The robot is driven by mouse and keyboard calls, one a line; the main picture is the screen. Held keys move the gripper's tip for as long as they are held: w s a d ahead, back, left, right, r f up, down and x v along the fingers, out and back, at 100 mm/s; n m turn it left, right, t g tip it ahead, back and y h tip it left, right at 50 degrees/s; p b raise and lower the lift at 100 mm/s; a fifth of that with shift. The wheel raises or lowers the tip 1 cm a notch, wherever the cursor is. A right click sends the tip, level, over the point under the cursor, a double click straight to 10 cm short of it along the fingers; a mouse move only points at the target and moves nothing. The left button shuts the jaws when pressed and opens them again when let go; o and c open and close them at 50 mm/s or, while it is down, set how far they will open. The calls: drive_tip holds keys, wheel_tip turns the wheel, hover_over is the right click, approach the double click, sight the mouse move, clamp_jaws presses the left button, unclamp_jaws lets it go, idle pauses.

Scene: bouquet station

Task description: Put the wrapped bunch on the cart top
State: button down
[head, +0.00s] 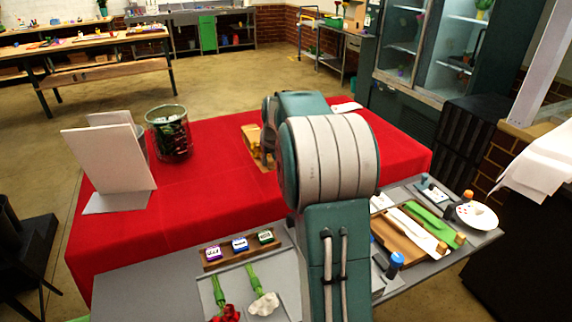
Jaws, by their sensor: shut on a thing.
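My arm stands in the middle of the head view and hides what is behind it. My gripper's fingertips cannot be made out; they are behind the arm. No wrapped bunch can be made out. Two loose flowers with green stems lie at the front edge: a red one (225,313) and a white one (263,304). A metal cart-like stand (322,48) with a yellow and blue handle is far back, right of centre; I cannot tell whether it is the cart.
A red-covered table (205,205) fills the middle, with a metal bucket (169,135), a white board (108,160) and a wooden piece (254,140). A grey worktop (140,290) in front holds a label rack (238,246) and a wooden tray (402,238). Open floor (215,80) lies behind.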

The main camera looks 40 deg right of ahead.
sight(266, 186)
drive_tip(key=shift+w+a+f, duration=0.1)
drive_tip(key=shift+w+f, duration=0.05)
drive_tip(key=shift+w, duration=0.8)
drive_tip(key=shift+f, duration=0.15)
drive_tip(key=shift+d+f, duration=0.35)
drive_tip(key=shift+f, duration=0.65)
drive_tip(key=shift+a+f, duration=0.2)
drive_tip(key=shift+f, duration=0.5)
drive_tip(key=shift+a+f, duration=0.2)
drive_tip(key=shift+f, duration=0.45)
drive_tip(key=shift+d+f, duration=0.15)
drive_tip(key=shift+f, duration=0.6)
drive_tip(key=shift+d+f, duration=0.15)
drive_tip(key=shift+f, duration=0.75)
drive_tip(key=shift+a+f, duration=0.15)
